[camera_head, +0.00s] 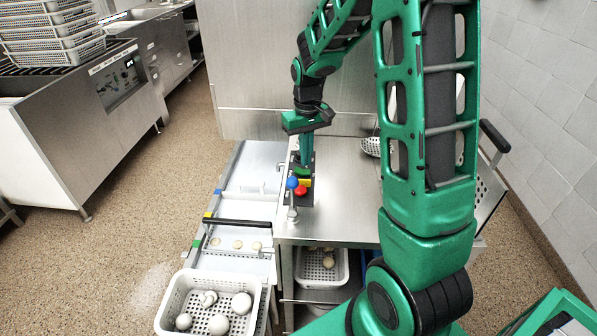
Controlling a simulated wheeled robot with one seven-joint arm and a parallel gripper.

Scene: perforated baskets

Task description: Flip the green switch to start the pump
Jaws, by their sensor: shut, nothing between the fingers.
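A small dark control box on the steel counter carries a green switch (301,171), with a yellow part (304,182), a red button (300,191) and a blue knob (292,183) close by it. My gripper (305,163) points straight down over the box, its fingers shut with nothing between them. The fingertips are right at the green switch. I cannot tell from this view whether they touch it, and they hide part of it.
A white perforated basket (167,320) with several pale round items stands at the front. A trough with a black bar (237,223) runs left of the steel counter (345,205). Another basket (341,278) sits under the counter. A perforated scoop (371,147) lies behind my arm.

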